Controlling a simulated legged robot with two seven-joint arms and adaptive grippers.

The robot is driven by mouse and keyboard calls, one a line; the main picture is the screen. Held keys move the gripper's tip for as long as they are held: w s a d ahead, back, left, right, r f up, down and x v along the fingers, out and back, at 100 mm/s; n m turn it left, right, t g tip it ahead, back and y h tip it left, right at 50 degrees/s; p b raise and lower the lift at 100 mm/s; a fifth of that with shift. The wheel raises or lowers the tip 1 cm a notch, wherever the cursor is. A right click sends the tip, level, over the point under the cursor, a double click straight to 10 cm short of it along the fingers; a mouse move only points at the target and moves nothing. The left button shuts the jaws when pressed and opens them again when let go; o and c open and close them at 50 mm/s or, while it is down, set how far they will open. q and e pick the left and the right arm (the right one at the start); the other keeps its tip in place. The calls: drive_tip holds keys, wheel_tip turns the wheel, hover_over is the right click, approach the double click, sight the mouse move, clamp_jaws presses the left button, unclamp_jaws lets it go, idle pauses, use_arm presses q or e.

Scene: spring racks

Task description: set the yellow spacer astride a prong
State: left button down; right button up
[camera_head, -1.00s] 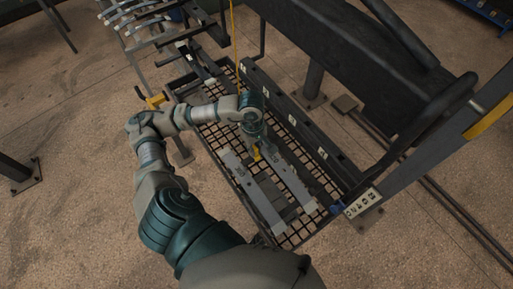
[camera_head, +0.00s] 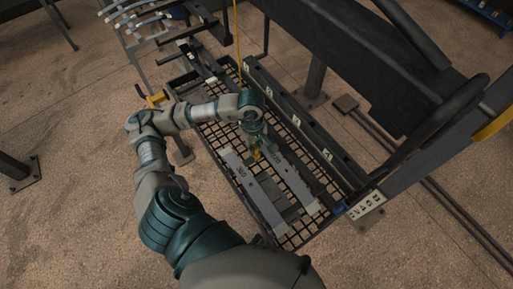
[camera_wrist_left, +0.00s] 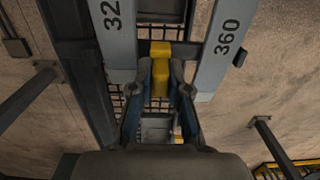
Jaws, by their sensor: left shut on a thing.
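The yellow spacer (camera_wrist_left: 160,72) is between the fingers of my left gripper (camera_wrist_left: 161,80) in the left wrist view. The gripper is shut on it. In the head view the spacer is a small yellow patch (camera_head: 257,154) below my left gripper (camera_head: 256,145), near the upper ends of two grey flat bars. I cannot tell whether the spacer touches either bar. My right gripper is not in view.
A black mesh tray (camera_head: 230,178) lies under the bars. A dark rail with small white labels (camera_head: 296,121) runs along its right side. A thick black beam (camera_head: 350,60) stands at the upper right. White curved hooks (camera_head: 135,15) are at the upper left.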

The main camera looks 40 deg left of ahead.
use_arm(q)
drive_tip(key=shift+a+f, duration=0.1)
drive_tip(key=shift+a, duration=0.3)
drive_tip(key=shift+d, duration=0.55)
drive_tip(key=shift+a, duration=0.3)
drive_tip(key=shift+d+b, duration=0.35)
drive_tip(key=shift+a+f+b, duration=0.15)
drive_tip(key=shift+f+b, duration=0.25)
drive_tip(key=shift+b, duration=0.05)
drive_tip(key=shift+d+f, duration=0.2)
